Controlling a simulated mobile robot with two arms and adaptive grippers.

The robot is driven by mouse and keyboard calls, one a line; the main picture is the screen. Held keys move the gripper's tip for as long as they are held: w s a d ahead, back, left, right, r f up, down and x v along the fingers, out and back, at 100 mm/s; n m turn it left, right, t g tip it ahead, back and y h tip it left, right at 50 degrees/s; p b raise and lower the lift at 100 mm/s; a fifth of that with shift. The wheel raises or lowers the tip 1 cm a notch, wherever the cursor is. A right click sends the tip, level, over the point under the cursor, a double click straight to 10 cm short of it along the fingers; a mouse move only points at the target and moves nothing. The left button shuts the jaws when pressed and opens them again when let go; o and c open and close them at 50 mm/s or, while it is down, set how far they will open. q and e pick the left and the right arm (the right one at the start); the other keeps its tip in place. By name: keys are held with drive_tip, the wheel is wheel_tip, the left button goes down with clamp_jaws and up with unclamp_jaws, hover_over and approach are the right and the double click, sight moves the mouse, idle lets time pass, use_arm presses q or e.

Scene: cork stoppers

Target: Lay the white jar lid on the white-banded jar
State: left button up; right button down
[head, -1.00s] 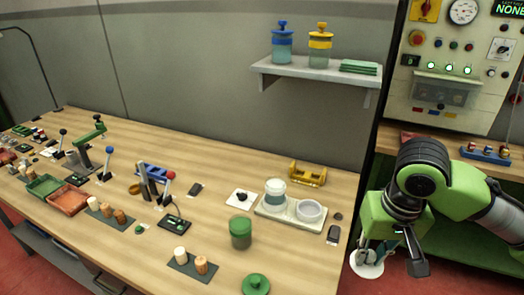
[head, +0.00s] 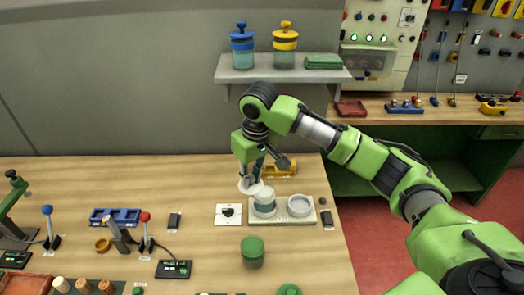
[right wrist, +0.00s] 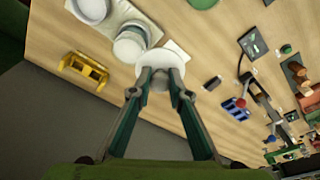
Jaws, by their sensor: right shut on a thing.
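The white jar lid (head: 250,188) is held by its knob in my right gripper (head: 254,177), which is shut on it. The white-banded jar (head: 264,206) stands on a pale tray (head: 293,221). In the head view the lid is just left of the jar's top and above it, partly overlapping it. In the right wrist view the lid (right wrist: 166,58) sits beyond the fingertips (right wrist: 160,80), beside the jar (right wrist: 130,46). I cannot tell whether lid and jar touch. My left gripper is out of view.
A round white dish (head: 299,206) shares the tray. A yellow holder (head: 282,171) is behind it, a white card with a black knob (head: 228,214) left of it. A shelf (head: 240,76) hangs above.

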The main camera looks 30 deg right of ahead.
use_arm(q)
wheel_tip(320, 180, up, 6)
drive_tip(key=p, duration=0.4)
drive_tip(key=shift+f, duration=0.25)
use_arm(e)
drive_tip(key=w+d+f+n, duration=0.1)
drive_tip(key=w+d+f, duration=0.2)
drive_tip(key=d+f, duration=0.3)
drive_tip(key=shift+f+n, duration=0.3)
drive_tip(key=shift+f, duration=0.25)
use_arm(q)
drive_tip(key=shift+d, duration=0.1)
use_arm(e)
drive_tip(key=shift+w, duration=0.1)
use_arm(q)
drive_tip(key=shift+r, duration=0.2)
use_arm(e)
drive_tip(key=shift+f, duration=0.45)
idle(0.8)
drive_tip(key=c, duration=1.8)
unclamp_jaws()
